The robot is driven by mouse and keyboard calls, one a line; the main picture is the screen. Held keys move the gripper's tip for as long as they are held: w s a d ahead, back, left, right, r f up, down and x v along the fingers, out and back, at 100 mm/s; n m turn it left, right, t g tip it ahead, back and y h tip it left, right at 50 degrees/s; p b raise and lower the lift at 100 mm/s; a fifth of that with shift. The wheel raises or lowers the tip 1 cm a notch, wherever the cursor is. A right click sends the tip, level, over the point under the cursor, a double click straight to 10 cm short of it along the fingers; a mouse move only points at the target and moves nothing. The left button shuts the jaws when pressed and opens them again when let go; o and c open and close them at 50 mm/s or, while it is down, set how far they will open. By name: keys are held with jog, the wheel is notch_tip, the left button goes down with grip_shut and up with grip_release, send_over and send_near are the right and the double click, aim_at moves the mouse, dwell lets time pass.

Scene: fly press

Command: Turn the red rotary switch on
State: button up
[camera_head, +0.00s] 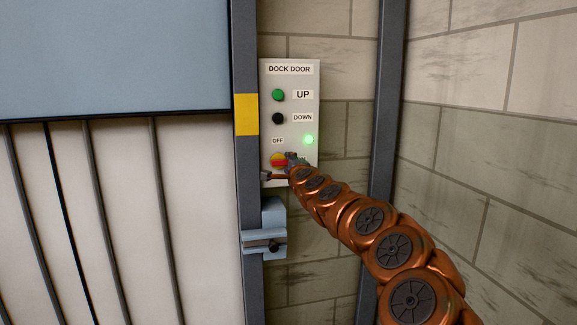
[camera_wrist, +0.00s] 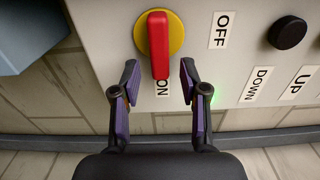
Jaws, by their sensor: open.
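The red rotary switch (camera_wrist: 159,45) sits on a round yellow plate (camera_wrist: 177,34) on the control panel. In the wrist view its red handle points at the ON label (camera_wrist: 162,88), not at the OFF label (camera_wrist: 219,30). In the head view the switch (camera_head: 279,161) is low on the panel, partly covered by my gripper (camera_head: 279,167). My gripper (camera_wrist: 160,78) is open. Its two fingers stand to the left and right of the handle's lower end, with a gap on each side.
The DOCK DOOR panel (camera_head: 299,82) also bears a green UP button (camera_head: 278,95), a black DOWN button (camera_head: 278,118) and a lit green lamp (camera_head: 308,139). A blue-grey bracket (camera_head: 272,218) juts out below the panel. A dark post (camera_head: 246,60) stands to its left.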

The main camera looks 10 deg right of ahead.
jog(key=shift+s, duration=0.1)
jog(key=s, duration=1.2)
dwell(0.4)
